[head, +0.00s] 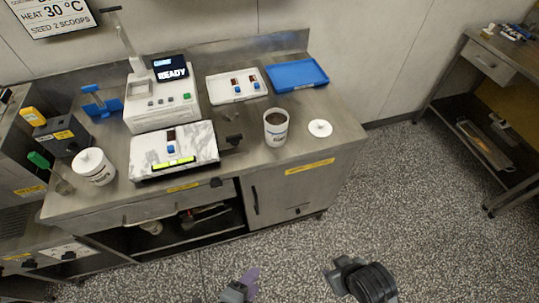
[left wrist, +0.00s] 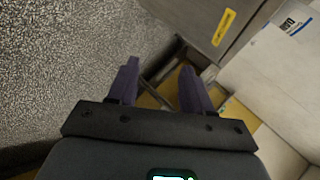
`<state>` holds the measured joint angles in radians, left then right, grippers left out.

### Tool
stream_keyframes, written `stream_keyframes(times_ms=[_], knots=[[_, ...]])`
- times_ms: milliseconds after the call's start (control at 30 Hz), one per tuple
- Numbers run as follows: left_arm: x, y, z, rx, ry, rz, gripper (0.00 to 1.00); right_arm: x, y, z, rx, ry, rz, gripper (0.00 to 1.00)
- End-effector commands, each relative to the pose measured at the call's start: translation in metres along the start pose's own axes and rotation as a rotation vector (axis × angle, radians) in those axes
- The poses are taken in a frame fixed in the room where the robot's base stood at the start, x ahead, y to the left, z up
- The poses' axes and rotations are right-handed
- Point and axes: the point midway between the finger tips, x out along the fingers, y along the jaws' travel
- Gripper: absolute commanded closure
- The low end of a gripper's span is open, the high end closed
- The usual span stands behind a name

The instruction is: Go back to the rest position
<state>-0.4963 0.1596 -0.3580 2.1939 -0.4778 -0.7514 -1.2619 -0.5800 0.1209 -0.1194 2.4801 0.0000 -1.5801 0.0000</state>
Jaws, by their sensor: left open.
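My left gripper (head: 246,283) shows at the bottom edge of the head view, low over the floor in front of the bench. In the left wrist view its two purple fingers (left wrist: 157,90) stand apart with nothing between them. It is open, empty and clear of the bench. A dark part of my right arm shows at the bottom, right of the left gripper; I see no fingers on it.
A round lid (head: 320,128) lies apart. Speckled floor (head: 420,220) is open at right.

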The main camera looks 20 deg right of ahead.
Motion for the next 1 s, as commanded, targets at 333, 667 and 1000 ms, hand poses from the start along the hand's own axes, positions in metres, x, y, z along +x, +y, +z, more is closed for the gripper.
stream_keyframes(times_ms=[333, 667, 1000], knots=[[-0.14, 0.026, 0.144, -1.277, -0.672, 0.031, 0.5, 0.0, 0.001, 0.0, -0.005, 0.0, 0.003, 0.57], [-0.186, 0.019, 0.125, -1.768, -0.849, 0.017, 0.5, -0.042, 0.001, -0.012, -0.001, -0.01, 0.0, 0.57], [-0.252, -0.067, 0.099, -1.763, -0.847, 0.019, 0.5, -0.153, 0.004, -0.049, 0.005, 0.002, -0.005, 0.57]])
